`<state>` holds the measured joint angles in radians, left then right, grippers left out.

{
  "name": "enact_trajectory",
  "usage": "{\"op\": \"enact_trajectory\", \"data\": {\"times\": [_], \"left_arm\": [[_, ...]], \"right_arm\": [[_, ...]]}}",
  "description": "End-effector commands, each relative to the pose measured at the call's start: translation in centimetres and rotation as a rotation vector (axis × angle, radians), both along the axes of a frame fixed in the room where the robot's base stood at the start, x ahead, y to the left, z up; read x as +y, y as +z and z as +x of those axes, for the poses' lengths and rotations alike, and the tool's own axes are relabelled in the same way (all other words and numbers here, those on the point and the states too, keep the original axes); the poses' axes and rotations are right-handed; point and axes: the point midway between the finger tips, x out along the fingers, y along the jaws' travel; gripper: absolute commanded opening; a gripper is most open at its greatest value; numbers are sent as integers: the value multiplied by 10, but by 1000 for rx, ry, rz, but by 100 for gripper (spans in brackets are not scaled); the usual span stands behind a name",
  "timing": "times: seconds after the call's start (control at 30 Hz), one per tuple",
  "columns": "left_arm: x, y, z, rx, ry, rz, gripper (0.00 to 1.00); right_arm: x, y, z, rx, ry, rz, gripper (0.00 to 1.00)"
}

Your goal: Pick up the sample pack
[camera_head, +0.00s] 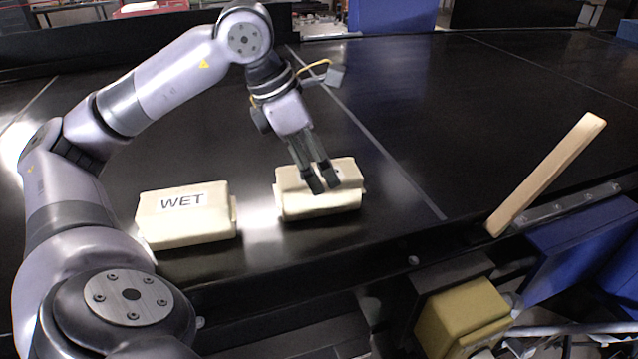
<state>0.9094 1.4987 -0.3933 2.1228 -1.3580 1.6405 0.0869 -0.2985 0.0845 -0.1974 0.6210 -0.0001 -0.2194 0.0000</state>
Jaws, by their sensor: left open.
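Two cream packs lie on the black conveyor. One pack (188,222) on the left carries a label that reads WET. My right gripper is not in view. Which pack is the sample pack does not show.
A pale wooden bar (548,172) slants up at the conveyor's right front edge. A yellow box (462,320) sits below that edge. Blue panels (580,245) are at the lower right. The black belt (420,100) is clear behind and right of the packs.

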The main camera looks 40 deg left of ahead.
Motion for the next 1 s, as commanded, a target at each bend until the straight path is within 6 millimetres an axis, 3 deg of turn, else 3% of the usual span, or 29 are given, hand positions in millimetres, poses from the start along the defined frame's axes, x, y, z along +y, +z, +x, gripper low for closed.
{"op": "enact_trajectory", "data": {"times": [0.23, 0.53, 1.0], "left_arm": [[-3, -14, 3, -1, 0, -1, 80], [-14, -54, 13, 0, -1, -2, 80], [-14, -56, 15, -1, 1, -1, 80]], "right_arm": [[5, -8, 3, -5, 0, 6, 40], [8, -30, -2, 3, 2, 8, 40], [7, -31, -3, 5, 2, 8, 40]]}}
